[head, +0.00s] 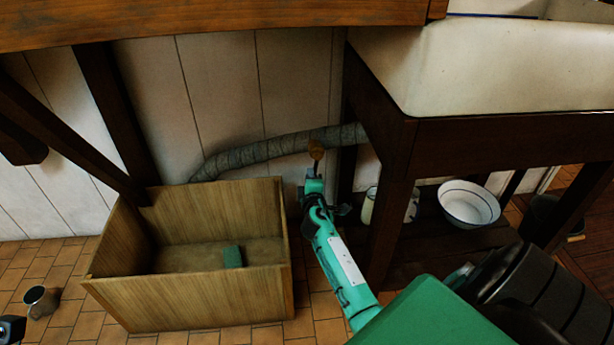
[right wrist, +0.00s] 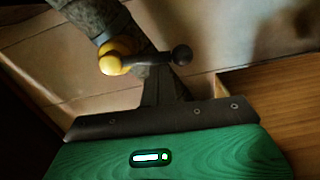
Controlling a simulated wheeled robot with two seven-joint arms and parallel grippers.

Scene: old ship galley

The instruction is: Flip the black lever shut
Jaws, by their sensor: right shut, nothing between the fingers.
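The black lever (right wrist: 158,57) ends in a round black knob and joins a yellow-brass valve body (right wrist: 113,60) in the right wrist view. In the head view the valve body (head: 316,149) shows small in front of the grey wrapped pipe (head: 270,147). My right gripper (head: 314,173) is just below the valve. In the right wrist view its dark fingers (right wrist: 162,84) are together and empty, pointing up close to the lever. I cannot tell whether they touch it.
A wooden crate (head: 200,305) with a small green block (head: 233,257) inside stands left of my right arm. The sink's dark wooden leg (head: 389,200) is close on the right. A white bowl (head: 469,204) sits on the low shelf. A metal mug (head: 41,301) lies on the tiles.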

